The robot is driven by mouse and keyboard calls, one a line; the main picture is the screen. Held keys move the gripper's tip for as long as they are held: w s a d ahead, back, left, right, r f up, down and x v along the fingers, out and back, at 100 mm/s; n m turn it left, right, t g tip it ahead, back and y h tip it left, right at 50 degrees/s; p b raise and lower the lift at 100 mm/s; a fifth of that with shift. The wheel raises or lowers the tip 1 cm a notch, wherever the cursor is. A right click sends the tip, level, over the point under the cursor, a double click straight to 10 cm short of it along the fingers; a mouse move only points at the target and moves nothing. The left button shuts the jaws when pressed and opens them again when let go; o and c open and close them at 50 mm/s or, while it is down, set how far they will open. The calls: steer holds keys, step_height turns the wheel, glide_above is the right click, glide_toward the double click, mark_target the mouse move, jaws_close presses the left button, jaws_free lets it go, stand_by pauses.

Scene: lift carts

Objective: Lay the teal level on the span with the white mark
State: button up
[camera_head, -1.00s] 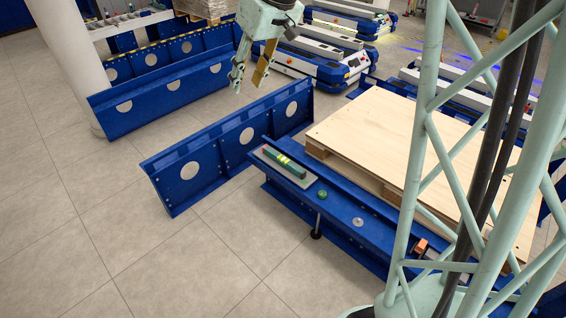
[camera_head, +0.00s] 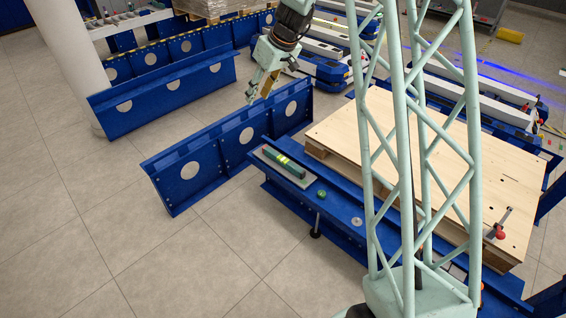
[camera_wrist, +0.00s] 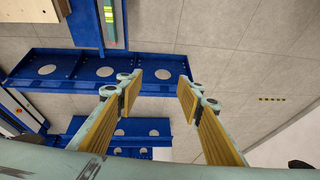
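The teal level (camera_head: 284,162), a dark green bar with a yellow section in its middle, lies on a grey plate (camera_head: 300,181) on a blue beam beside the pallet. It also shows at the top of the wrist view (camera_wrist: 109,18). My gripper (camera_head: 256,97) is in the air beyond the level. In the wrist view my gripper (camera_wrist: 160,82) is open, with nothing between its fingers. A blue span with pale round spots (camera_head: 218,151) stands left of the level. I cannot tell which span bears the white mark.
A wooden pallet (camera_head: 405,160) lies right of the level, with a red-ended tool (camera_head: 499,226) on it. A green knob (camera_head: 321,194) and a grey disc (camera_head: 357,221) sit on the beam. Another blue span (camera_head: 165,94) stands further back, near a white column (camera_head: 68,55). The front left floor is clear.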

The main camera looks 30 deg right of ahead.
steer(key=w+d+f+p, duration=0.1)
steer(key=w+d+f, duration=0.35)
steer(key=f, duration=0.45)
steer(key=w+d+f, duration=0.3)
steer(key=d+f, duration=0.2)
steer(key=f, duration=0.4)
steer(key=h+p, duration=0.1)
steer(key=p, duration=0.1)
glide_toward(283, 159)
step_height(283, 159, up, 3)
steer(key=s, duration=0.2)
steer(key=shift+w+d+f, duration=0.1)
steer(key=shift+d, duration=0.2)
steer(key=shift+f, duration=0.15)
steer(key=shift+n, duration=0.3)
steer(key=shift+b+x, duration=0.45)
steer(key=shift+x, duration=3.05)
steer(key=shift+w+a+f, duration=0.1)
steer(key=shift+w+f, duration=0.2)
steer(key=shift+f, duration=0.3)
steer(key=shift+f, duration=0.15)
steer(key=shift+w+b+x, duration=0.1)
steer(key=shift+b+x, duration=0.1)
steer(key=shift+x, duration=1.05)
steer(key=shift+w+b+x, duration=0.15)
steer(key=shift+b+x, duration=0.05)
steer(key=shift+x, duration=1.05)
